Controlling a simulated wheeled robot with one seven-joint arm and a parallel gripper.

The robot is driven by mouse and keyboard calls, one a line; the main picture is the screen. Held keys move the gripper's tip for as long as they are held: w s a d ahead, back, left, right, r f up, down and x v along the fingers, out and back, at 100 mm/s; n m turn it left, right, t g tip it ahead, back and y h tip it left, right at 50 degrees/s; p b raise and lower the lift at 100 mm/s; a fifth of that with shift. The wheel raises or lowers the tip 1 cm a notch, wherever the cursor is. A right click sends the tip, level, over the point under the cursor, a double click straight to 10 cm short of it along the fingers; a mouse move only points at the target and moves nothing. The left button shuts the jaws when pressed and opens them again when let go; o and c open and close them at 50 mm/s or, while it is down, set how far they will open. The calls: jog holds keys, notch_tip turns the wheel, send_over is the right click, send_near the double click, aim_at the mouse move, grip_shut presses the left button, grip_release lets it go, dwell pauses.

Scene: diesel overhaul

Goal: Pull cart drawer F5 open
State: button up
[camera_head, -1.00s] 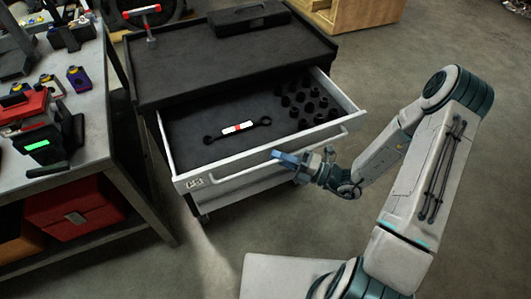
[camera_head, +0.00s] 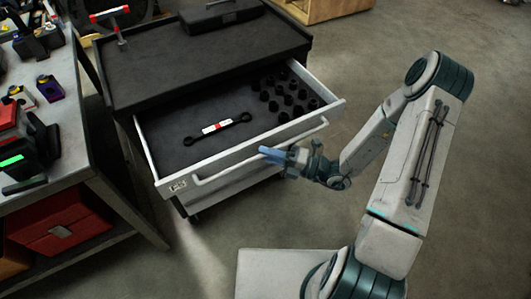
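The cart drawer (camera_head: 238,158) stands well open from the dark-topped cart (camera_head: 180,65). Its pale front carries a bar handle (camera_head: 225,171) and a small label (camera_head: 178,186) at the left end, too small to read surely. Inside lie a double-ended wrench (camera_head: 218,127) with a white and red band and several black sockets (camera_head: 285,95). My gripper (camera_head: 267,152) is at the middle of the handle, its bluish fingers overlapping the bar in the picture. I cannot tell whether they are closed around it.
A workbench (camera_head: 75,150) stands close at the left, with coloured items on top and a red case (camera_head: 60,222) below. A black case (camera_head: 220,14) and a red-handled tool (camera_head: 110,15) are on the cart top.

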jog(key=b+v, duration=0.2)
jog(key=v, duration=1.1)
jog(key=shift+w, duration=0.1)
jog(key=s+a+r+n+g+h, duration=0.1)
jog(key=s+r+n+g+h, duration=0.35)
jog(key=n, duration=0.65)
jog(key=s+a+r+n+g+h, duration=0.1)
jog(key=s+r+n+g+h, duration=0.4)
jog(key=n, duration=0.5)
jog(key=s+d+r+n+t+h, duration=0.1)
jog(key=d+r+n+t+h, duration=0.4)
jog(key=n, duration=1.1)
notch_tip(320, 180, up, 4)
jog(key=t+h, duration=0.3)
jog(key=h, duration=0.1)
